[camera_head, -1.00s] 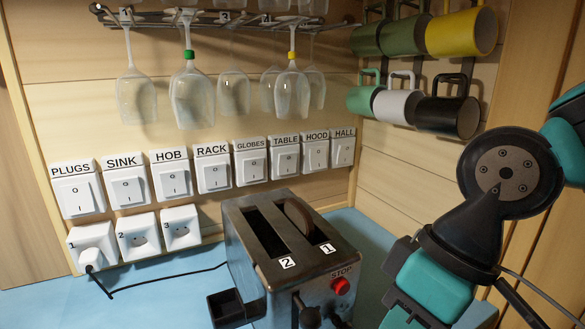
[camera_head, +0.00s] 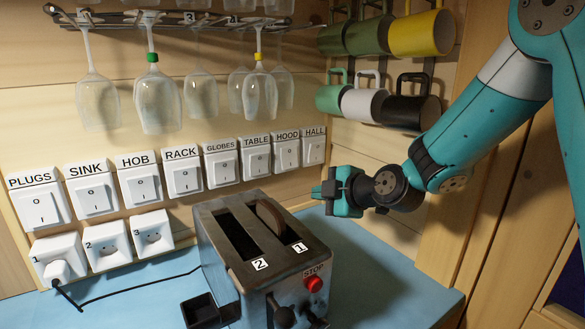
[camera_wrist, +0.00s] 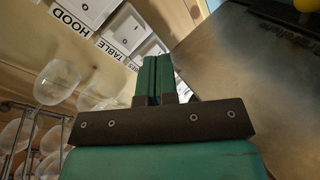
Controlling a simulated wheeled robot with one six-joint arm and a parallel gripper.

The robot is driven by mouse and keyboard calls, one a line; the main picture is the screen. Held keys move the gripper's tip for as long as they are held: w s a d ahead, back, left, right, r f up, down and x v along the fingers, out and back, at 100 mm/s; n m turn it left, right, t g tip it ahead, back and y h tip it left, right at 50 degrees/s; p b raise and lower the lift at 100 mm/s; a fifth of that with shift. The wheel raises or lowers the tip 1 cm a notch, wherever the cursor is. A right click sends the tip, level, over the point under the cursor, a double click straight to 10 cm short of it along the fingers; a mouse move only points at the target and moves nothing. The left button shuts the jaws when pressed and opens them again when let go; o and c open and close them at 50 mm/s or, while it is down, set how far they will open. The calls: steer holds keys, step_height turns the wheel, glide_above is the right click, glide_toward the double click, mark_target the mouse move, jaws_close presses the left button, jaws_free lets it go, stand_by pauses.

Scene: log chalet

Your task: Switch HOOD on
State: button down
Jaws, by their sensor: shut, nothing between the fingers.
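The HOOD switch (camera_head: 287,155) is a white wall rocker under a label reading HOOD, between TABLE and HALL. Its rocker shows O above I; I cannot tell which side is pressed. Its label also shows at the top left of the wrist view (camera_wrist: 72,22), with the switch plate (camera_wrist: 93,9) beside it, partly cut off. My gripper (camera_head: 318,192) is shut and empty, below and to the right of the HOOD switch, apart from it. In the wrist view the green fingers (camera_wrist: 153,78) lie together, near the TABLE switch (camera_wrist: 127,33) in the picture.
A toaster (camera_head: 225,270) stands on the blue counter (camera_head: 375,265), below the switches. Wine glasses (camera_head: 158,105) hang above the switch row. Mugs (camera_head: 405,105) hang on the side wall above my gripper. Sockets (camera_head: 107,245) lie low on the left.

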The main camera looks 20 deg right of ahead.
steer(key=w+d+r+n+t+h, duration=0.1)
steer(key=w+d+n+t, duration=0.2)
steer(key=w, duration=0.2)
steer(key=shift+d+n+t, duration=0.15)
steer(key=shift+n+t, duration=0.15)
steer(key=shift+r, duration=0.1)
steer(key=p, duration=0.8)
glide_toward(290, 166)
steer(key=x, duration=0.6)
steer(key=shift+w+r, duration=0.1)
steer(key=shift+w, duration=0.2)
steer(key=shift+w+a+f, duration=0.2)
steer(key=shift+w, duration=0.25)
steer(key=shift+f+b, duration=0.1)
steer(key=shift+b, duration=0.25)
